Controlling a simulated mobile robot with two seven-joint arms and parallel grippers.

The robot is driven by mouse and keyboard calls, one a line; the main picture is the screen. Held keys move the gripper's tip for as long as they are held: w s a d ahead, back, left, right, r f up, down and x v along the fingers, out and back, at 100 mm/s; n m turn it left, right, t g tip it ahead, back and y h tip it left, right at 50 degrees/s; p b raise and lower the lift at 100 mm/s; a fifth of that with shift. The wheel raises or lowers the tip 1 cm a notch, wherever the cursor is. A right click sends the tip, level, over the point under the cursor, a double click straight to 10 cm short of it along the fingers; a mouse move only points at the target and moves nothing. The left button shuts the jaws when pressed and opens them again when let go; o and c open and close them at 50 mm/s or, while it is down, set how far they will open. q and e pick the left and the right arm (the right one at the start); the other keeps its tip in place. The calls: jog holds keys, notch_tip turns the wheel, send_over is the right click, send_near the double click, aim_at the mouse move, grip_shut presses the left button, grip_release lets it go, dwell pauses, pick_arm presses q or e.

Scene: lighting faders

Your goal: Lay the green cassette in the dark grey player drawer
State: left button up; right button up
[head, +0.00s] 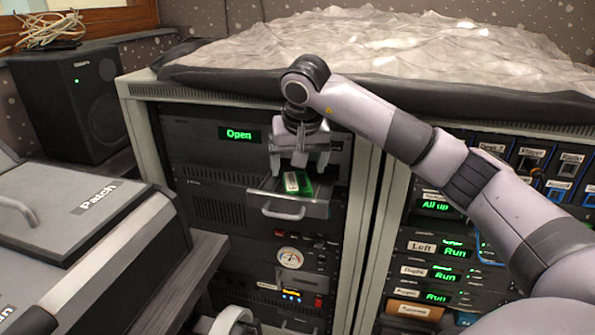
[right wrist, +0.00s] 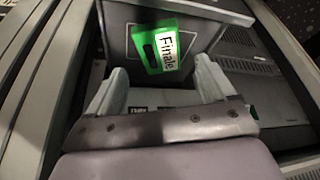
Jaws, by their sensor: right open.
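The dark grey player drawer (head: 315,209) is pulled out of the rack below a green "Open" display. The green cassette (head: 305,188) with a white label is at the drawer, within its outline in the head view. In the right wrist view the cassette (right wrist: 150,52) shows its label "Finale" and looks slightly turned against the drawer (right wrist: 116,40). Whether it lies fully flat I cannot tell. My right gripper (head: 299,166) is open just above the cassette. In the right wrist view its fingers (right wrist: 160,70) are spread and apart from the cassette. My left gripper is not in view.
The rack (head: 140,130) surrounds the drawer, with a dusty sheet (head: 400,45) on top. A second rack with "Run" displays (head: 449,252) stands at right. A black speaker (head: 70,105) and a grey "Patch" case (head: 75,215) are at left. Room in front of the drawer looks free.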

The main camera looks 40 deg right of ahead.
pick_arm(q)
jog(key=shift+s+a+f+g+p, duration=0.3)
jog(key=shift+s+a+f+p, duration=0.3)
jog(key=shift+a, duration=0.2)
pick_arm(e)
jog(key=v, duration=0.7)
jog(key=shift+r, duration=0.25)
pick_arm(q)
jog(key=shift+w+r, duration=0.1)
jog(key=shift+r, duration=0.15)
pick_arm(e)
jog(key=shift+s, duration=0.2)
